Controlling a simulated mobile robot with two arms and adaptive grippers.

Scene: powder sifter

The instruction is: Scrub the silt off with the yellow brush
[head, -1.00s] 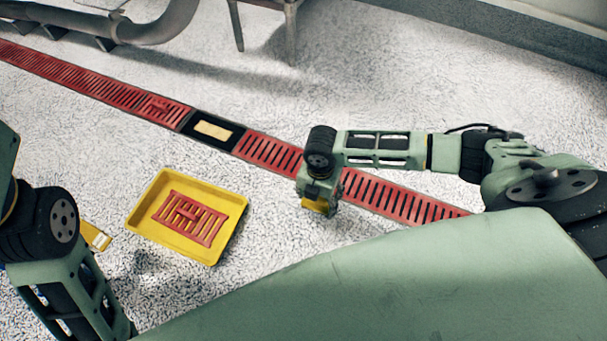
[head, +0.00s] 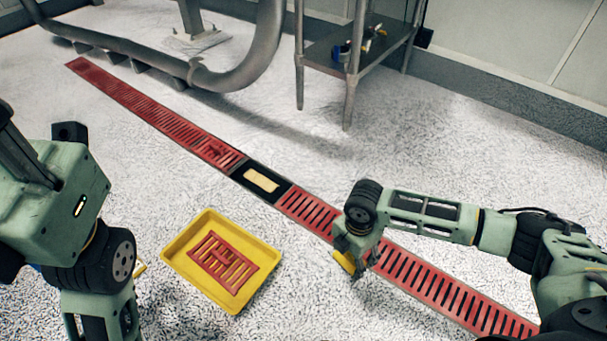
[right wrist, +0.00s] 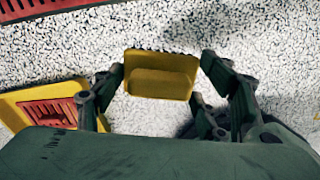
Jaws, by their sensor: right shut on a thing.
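My right gripper (head: 357,262) is shut on the yellow brush (head: 345,262), held beside the near side of the red drain grating. In the right wrist view the yellow brush (right wrist: 160,77) sits between the two fingers; its bristles are not visible. An open dark section of the drain (head: 245,174) holds a pale beige patch (head: 261,180), which looks like silt. A red grate (head: 222,259) lies in a yellow tray (head: 177,258) on the floor, left of the right gripper. My left arm comes in at the left, but its gripper is not visible.
The red drain grating (head: 450,297) runs diagonally across the speckled floor. A metal table (head: 345,85) and a large grey pipe (head: 235,77) stand at the back.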

